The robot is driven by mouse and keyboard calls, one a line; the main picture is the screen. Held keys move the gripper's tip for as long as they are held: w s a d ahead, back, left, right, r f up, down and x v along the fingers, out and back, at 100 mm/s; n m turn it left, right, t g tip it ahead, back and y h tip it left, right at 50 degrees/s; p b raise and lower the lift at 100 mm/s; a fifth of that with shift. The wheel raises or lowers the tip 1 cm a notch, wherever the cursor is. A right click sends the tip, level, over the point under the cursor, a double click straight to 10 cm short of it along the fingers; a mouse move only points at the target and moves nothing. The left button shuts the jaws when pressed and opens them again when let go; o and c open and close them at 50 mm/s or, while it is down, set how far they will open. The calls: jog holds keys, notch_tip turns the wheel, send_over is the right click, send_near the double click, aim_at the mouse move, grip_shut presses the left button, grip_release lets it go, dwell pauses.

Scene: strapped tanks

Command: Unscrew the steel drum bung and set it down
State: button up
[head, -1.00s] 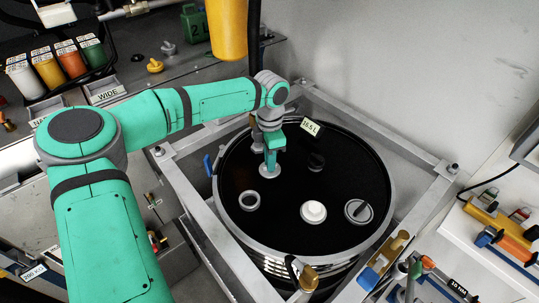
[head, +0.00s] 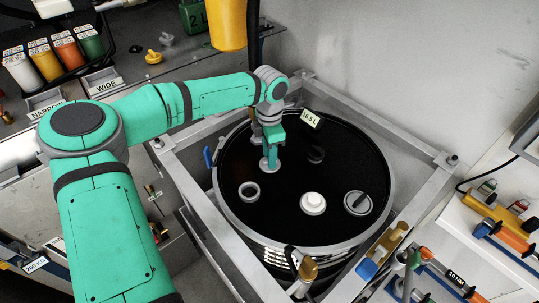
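The drum (head: 290,215) has a black top with a grey rim and stands inside a grey metal frame. My gripper (head: 269,158) points down at a round grey fitting (head: 268,167) on the left part of the top. Its teal fingers reach down to that fitting, and whether they are closed on it cannot be made out. A slotted grey round bung (head: 358,204) lies at the right of the top. A white round cap (head: 312,203) is near the front middle.
The frame (head: 430,185) surrounds the drum, with clamps at its front right corner. A yellow cylinder (head: 228,22) hangs behind my arm. Labelled bins (head: 45,60) are at back left, and a tool shelf (head: 500,235) is at right.

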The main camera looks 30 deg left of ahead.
notch_tip(320, 180, up, 10)
jog(key=shift+r, duration=0.25)
